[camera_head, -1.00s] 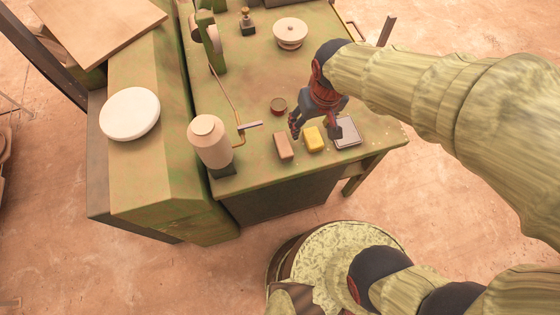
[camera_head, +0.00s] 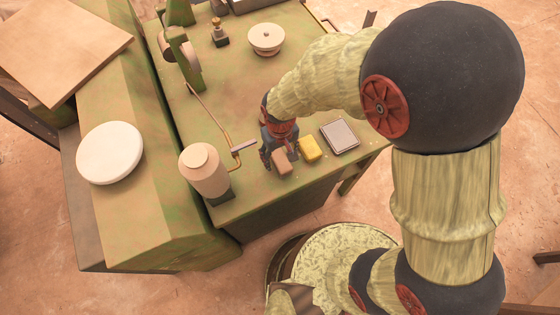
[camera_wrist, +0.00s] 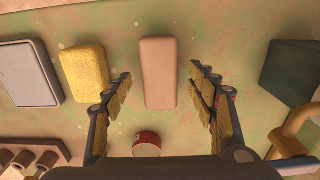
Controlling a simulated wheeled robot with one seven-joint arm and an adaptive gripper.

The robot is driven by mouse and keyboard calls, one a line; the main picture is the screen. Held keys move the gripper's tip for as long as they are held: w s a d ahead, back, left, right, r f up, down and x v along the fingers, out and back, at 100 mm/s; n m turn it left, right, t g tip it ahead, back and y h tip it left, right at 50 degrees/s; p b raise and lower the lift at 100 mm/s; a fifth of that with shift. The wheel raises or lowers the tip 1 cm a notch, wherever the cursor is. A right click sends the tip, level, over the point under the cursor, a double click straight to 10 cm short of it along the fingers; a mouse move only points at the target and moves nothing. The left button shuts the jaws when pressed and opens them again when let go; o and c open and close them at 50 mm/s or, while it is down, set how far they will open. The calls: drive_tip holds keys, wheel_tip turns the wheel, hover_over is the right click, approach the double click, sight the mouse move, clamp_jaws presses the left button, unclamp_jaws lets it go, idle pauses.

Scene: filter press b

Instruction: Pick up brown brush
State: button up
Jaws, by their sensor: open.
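The brown brush (camera_head: 281,164) looks like a plain tan-brown block and lies on the green worktop near its front edge. In the wrist view the brush (camera_wrist: 158,70) is upright in the picture, ahead of and between the spread fingers, with gaps on both sides. My gripper (camera_head: 279,151) is open and empty, low over the worktop at the brush; its fingers show in the wrist view (camera_wrist: 161,80). From the head camera the gripper partly covers the brush. I cannot tell the exact height of the fingertips above the worktop.
A yellow sponge (camera_head: 309,149) lies close right of the brush, then a grey flat pad (camera_head: 340,136). A beige canister (camera_head: 203,170) and a brass-handled lever (camera_head: 243,147) stand left. A small red tin (camera_wrist: 147,143) sits behind the brush.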

wheel_tip(320, 180, down, 2)
drive_tip(key=shift+f, duration=0.2)
drive_tip(key=shift+r, duration=0.1)
drive_tip(key=shift+c, duration=0.3)
drive_tip(key=c, duration=1.3)
